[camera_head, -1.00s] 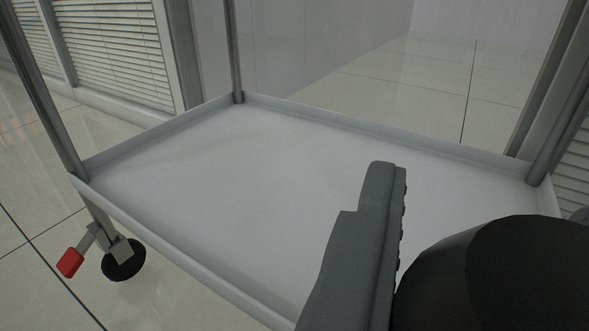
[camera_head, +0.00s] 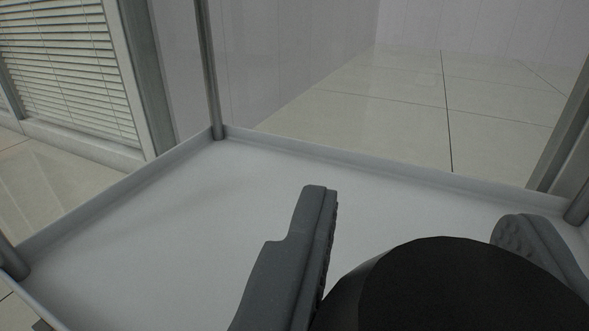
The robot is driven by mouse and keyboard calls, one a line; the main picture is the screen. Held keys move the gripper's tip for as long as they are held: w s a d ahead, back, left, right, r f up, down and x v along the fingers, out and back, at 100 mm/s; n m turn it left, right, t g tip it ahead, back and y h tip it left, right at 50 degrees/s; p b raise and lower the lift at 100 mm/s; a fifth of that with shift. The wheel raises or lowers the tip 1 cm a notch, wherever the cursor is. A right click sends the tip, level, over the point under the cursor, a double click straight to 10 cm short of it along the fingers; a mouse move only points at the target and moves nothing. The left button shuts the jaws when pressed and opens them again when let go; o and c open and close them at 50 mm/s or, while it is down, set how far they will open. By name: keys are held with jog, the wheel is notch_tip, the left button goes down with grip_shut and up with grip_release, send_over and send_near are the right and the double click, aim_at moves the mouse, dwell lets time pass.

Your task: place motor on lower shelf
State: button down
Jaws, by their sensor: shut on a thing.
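My gripper (camera_head: 415,215) is at the lower right of the view, with a grey finger on each side of a dark round body. This black body, which appears to be the motor (camera_head: 450,290), is held between the fingers, and its lower part is cut off by the frame. The lower shelf (camera_head: 190,215) is a light grey tray with a low raised rim. Its surface is bare where it shows. The gripper and motor are over the shelf; whether the motor touches it cannot be seen.
Upright metal posts rise from the shelf corners, at the back left (camera_head: 208,70), the left edge (camera_head: 12,260) and the right edge (camera_head: 580,205). A louvred panel (camera_head: 70,75) and a pale wall (camera_head: 290,45) stand behind. Tiled floor (camera_head: 400,120) lies beyond.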

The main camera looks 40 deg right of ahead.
jog(key=w+d+f+b, duration=0.4)
jog(key=w+d, duration=0.1)
jog(key=w, duration=0.4)
jog(key=shift+w+d+f+b, duration=0.2)
jog(key=shift+w+d+b, duration=0.05)
jog(key=shift+d+b, duration=0.05)
jog(key=c, duration=0.7)
grip_release()
jog(key=shift+c, duration=0.2)
jog(key=p+v, duration=0.4)
jog(key=v, duration=0.8)
jog(key=shift+p, duration=0.3)
